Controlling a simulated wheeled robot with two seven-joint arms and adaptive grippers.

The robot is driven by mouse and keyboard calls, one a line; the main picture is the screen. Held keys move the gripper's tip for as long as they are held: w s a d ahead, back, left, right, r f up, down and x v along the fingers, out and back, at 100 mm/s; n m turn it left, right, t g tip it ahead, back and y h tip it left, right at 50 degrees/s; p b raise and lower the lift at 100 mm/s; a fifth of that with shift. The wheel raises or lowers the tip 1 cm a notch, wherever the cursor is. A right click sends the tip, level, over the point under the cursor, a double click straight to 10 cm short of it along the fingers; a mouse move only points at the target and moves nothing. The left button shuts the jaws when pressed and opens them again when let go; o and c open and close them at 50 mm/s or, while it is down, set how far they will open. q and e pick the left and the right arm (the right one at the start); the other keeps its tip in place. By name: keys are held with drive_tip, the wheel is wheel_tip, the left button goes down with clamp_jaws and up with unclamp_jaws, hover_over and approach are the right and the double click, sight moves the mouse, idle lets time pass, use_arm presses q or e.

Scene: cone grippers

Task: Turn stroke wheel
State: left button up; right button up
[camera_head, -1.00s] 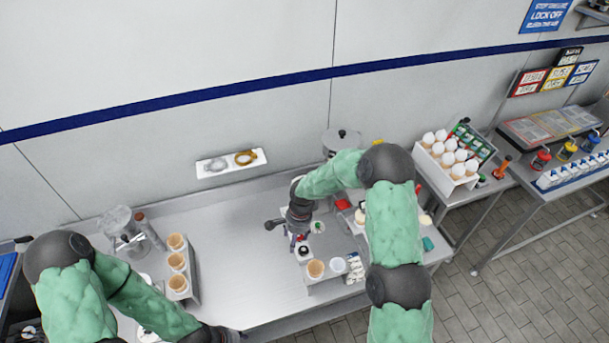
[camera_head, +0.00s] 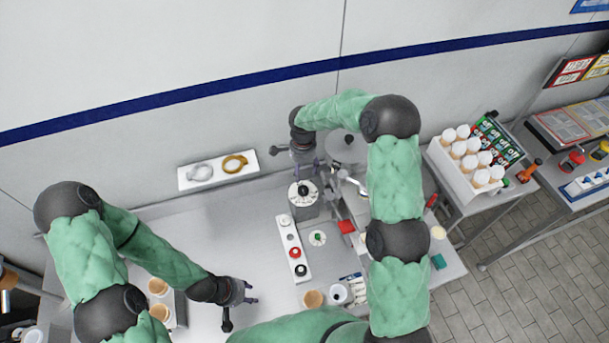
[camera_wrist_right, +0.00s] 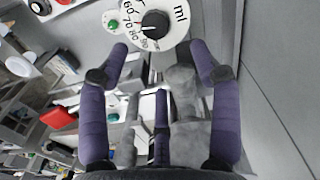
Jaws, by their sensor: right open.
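The stroke wheel looks to be the white round dial (camera_head: 303,194) with a black central knob, on a grey unit near the back of the table. In the right wrist view the dial (camera_wrist_right: 178,30) carries "ml" and numbers. My right gripper (camera_head: 304,168) is just behind and above it. In the right wrist view this gripper (camera_wrist_right: 160,48) is open, its purple fingers apart and nothing between them. The dial lies beyond the fingertips, towards the top. My left gripper (camera_head: 254,293) is empty over the table front, its fingertips slightly apart.
A white strip with red and black buttons (camera_head: 292,250) and a green-centred knob (camera_head: 317,238) are in front of the dial. A metal hopper (camera_head: 345,148) stands behind. Cups (camera_head: 313,299) are at the front. The left-middle tabletop (camera_head: 205,235) is clear.

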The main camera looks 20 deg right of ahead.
sight(303, 189)
drive_tip(key=f, duration=0.2)
drive_tip(key=f+p, duration=0.1)
drive_tip(key=f, duration=0.2)
drive_tip(key=f+p, duration=0.1)
drive_tip(key=f, duration=0.2)
drive_tip(key=shift+s+a+f, duration=0.15)
drive_tip(key=shift+s, duration=0.2)
drive_tip(key=shift+s+f, duration=0.1)
drive_tip(key=shift+f, duration=0.95)
use_arm(q)
drive_tip(key=r, duration=0.2)
drive_tip(key=shift+s+a+r, duration=0.1)
drive_tip(key=shift+s+r, duration=0.25)
use_arm(e)
drive_tip(key=c, duration=1.1)
use_arm(q)
drive_tip(key=shift+f, duration=0.1)
use_arm(e)
drive_tip(key=shift+c, duration=0.2)
